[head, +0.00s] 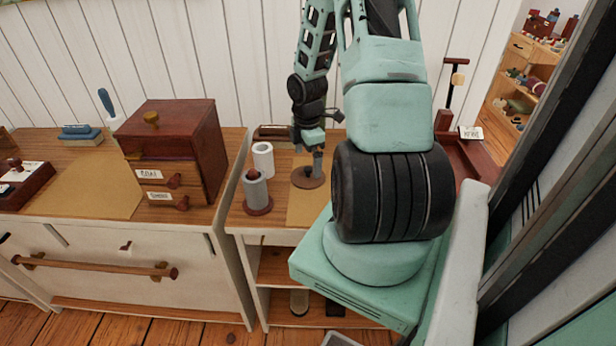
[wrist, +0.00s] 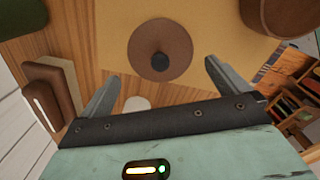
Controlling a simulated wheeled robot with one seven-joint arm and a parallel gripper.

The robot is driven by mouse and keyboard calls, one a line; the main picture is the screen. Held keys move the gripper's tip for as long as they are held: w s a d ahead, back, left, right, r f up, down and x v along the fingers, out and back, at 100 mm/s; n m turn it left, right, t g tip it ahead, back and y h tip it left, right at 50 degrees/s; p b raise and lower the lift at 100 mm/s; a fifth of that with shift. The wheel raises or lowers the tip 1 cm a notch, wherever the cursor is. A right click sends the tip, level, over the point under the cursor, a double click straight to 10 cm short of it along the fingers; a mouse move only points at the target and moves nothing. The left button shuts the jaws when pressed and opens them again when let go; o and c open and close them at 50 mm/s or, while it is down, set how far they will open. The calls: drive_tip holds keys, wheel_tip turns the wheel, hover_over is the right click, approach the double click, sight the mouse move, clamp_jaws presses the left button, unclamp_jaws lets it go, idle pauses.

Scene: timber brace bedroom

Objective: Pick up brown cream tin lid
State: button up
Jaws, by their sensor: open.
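The brown lid (head: 303,182) is a flat round disc lying on a tan sheet on the narrow cabinet's top. In the wrist view the lid (wrist: 147,31) shows whole, with a dark round knob (wrist: 160,62) at its middle. My gripper (head: 316,165) is just above the lid in the head view and partly covers it. In the wrist view my gripper (wrist: 161,76) is open and empty, its two fingers spread wide. The lid lies beyond and between the fingertips in that picture. I cannot tell the exact height of the fingers above it.
A white cylinder (head: 263,160) and a grey cylinder on a red-brown base (head: 258,192) stand left of the lid. A red-brown drawer box (head: 180,150) stands on the left cabinet.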

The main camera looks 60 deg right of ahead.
sight(308, 168)
wheel_tip(308, 168, down, 5)
drive_tip(key=shift+r, duration=0.2)
drive_tip(key=c, duration=0.6)
drive_tip(key=shift+r, duration=0.15)
drive_tip(key=shift+c, duration=0.2)
